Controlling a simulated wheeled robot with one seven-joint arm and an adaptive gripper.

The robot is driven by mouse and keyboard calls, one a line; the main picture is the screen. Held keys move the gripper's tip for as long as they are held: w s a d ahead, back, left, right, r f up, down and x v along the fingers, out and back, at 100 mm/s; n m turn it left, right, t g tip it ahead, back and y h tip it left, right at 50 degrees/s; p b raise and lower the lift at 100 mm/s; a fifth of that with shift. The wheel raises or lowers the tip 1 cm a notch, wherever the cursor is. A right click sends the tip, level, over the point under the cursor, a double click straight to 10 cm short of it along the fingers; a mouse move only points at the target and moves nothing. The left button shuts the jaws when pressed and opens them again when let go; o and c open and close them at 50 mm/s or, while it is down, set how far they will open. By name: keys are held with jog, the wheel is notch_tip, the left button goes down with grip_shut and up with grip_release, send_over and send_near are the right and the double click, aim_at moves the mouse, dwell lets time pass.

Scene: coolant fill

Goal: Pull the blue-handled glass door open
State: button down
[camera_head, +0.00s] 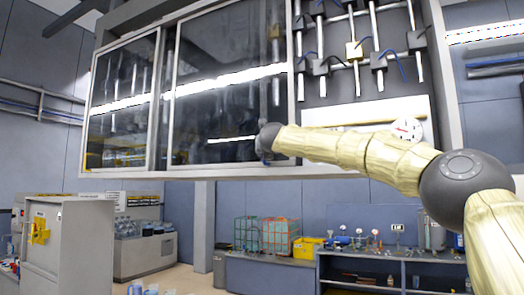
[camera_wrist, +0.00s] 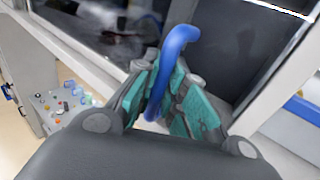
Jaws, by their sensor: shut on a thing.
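A wall cabinet with framed glass doors (camera_head: 222,85) fills the upper part of the head view. The blue handle (camera_wrist: 181,37) is a curved bar that stands out from the door in the wrist view. My gripper (camera_wrist: 165,82) has its teal fingers closed on either side of this handle, with the handle's upper bend showing above the fingertips. In the head view my gripper (camera_head: 265,142) is at the lower right of the right-hand glass pane and hides most of the handle.
Right of the glass, pipes, valves and a round gauge (camera_head: 406,129) are exposed. A grey cabinet (camera_head: 70,238) stands at lower left. Below are a workbench (camera_head: 390,270), wire crates (camera_head: 268,235) and a yellow bin (camera_head: 306,247). My arm reaches in from the right.

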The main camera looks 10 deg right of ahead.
jog(key=c, duration=1.7)
grip_release()
jog(key=shift+d, duration=0.15)
jog(key=shift+c, duration=0.2)
jog(key=shift+s, duration=0.3)
jog(key=s+a, duration=0.1)
jog(key=s, duration=1)
jog(key=shift+s, duration=0.15)
